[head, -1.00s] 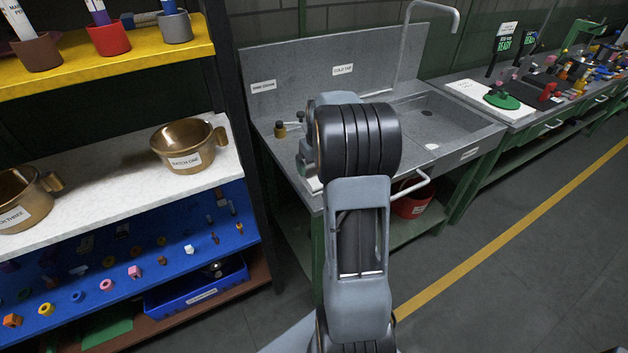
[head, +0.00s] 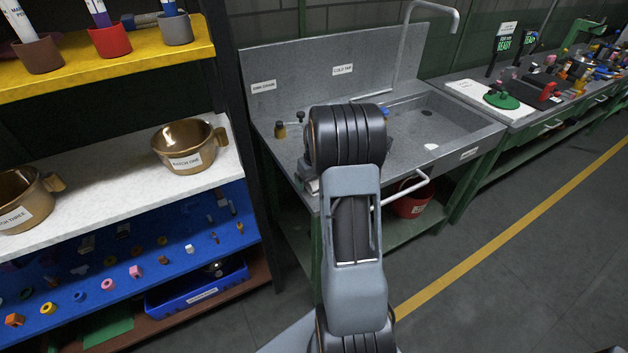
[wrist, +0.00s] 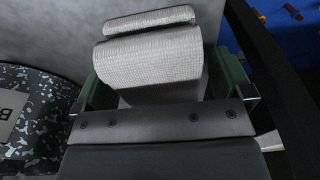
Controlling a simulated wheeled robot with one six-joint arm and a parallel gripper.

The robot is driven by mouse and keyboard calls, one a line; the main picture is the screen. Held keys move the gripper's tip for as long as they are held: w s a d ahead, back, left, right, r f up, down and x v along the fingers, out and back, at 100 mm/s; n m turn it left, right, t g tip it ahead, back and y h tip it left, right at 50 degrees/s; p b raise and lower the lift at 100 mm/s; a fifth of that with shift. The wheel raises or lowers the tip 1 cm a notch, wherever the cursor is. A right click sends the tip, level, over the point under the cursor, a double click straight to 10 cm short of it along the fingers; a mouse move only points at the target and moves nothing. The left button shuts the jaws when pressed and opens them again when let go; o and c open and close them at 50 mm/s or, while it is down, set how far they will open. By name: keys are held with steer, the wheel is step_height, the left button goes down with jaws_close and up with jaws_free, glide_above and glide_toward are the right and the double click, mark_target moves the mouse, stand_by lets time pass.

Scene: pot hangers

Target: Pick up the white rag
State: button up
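The white rag (wrist: 150,58) is a rolled, ribbed cloth in the wrist view, lying on a grey surface. My gripper (wrist: 163,84) has its green fingers spread wide, one at each side of the rag. The rag lies between or just beyond the fingers and hides part of the left one. A narrow gap shows at the right finger; contact on the left is unclear. In the head view my arm hides the rag and most of my gripper over the left part of the grey sink counter (head: 285,155).
A dark speckled object with a label (wrist: 30,125) lies close left of my gripper in the wrist view. A dark post (wrist: 275,70) runs along its right. In the head view, shelves with brass pots (head: 185,148) stand left; the sink basin (head: 440,108) is right.

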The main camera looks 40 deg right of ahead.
steer(key=c, duration=1)
steer(key=shift+r, duration=0.15)
steer(key=shift+r, duration=0.55)
steer(key=s+r, duration=0.1)
steer(key=r, duration=0.1)
steer(key=s+r, duration=0.2)
steer(key=r, duration=0.1)
steer(key=s+d+r, duration=0.1)
steer(key=r, duration=0.1)
steer(key=shift+s+r+b, duration=0.15)
steer(key=shift+s+b, duration=0.1)
steer(key=shift+b, duration=0.15)
steer(key=s+d+r+b, duration=0.1)
steer(key=s+r, duration=0.3)
steer(key=s, duration=0.5)
steer(key=shift+d+r, duration=0.2)
steer(key=shift+d, duration=0.35)
steer(key=shift+s, duration=0.1)
